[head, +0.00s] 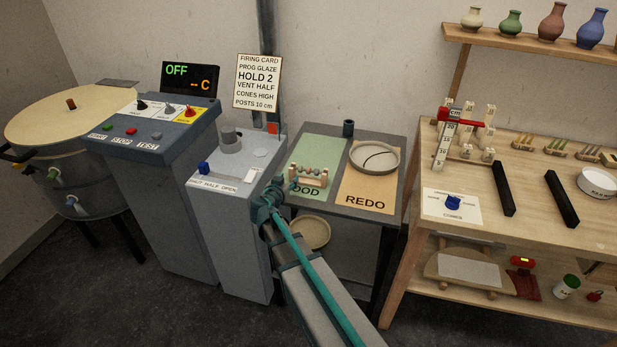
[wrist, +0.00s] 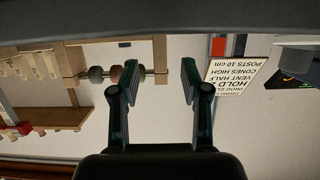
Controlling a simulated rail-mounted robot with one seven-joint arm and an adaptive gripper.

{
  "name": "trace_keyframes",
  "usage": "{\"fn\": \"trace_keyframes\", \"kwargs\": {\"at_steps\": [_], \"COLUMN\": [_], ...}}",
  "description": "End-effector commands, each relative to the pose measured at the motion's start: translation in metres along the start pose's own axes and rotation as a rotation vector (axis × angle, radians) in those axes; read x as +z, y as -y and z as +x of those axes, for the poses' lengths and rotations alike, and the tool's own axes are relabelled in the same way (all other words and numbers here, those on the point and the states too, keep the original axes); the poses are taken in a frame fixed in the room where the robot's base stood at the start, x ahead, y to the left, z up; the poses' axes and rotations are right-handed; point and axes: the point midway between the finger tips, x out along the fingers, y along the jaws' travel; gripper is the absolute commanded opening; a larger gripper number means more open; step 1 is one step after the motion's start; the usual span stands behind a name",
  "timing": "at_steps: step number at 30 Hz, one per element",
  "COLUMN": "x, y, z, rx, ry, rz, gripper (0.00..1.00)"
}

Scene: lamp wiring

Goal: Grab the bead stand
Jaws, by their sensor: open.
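The bead stand (head: 309,176) is a small pale wooden rack with a rod of coloured beads. In the head view it stands on the green GOOD half of the side table. My gripper (head: 284,184) is at its left end. In the wrist view, which looks upside down, my gripper (wrist: 158,82) is open. One end post of the bead stand (wrist: 160,62) shows between the two fingers. The beads show to the left, partly behind the left finger. I cannot tell whether a finger touches the stand.
A grey control cabinet (head: 235,165) is close on the left. A wooden workbench (head: 540,215) stands to the right.

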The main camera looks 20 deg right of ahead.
Motion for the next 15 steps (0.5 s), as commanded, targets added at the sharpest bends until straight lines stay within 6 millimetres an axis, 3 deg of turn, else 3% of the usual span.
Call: {"fn": "trace_keyframes", "kwargs": {"at_steps": [7, 15], "x": [-0.001, 0.001], "y": [0.002, 0.000], "z": [0.035, 0.041], "rx": [0.002, 0.000], "ry": [0.001, 0.000], "rz": [0.000, 0.001], "gripper": [0.46, 0.46]}}
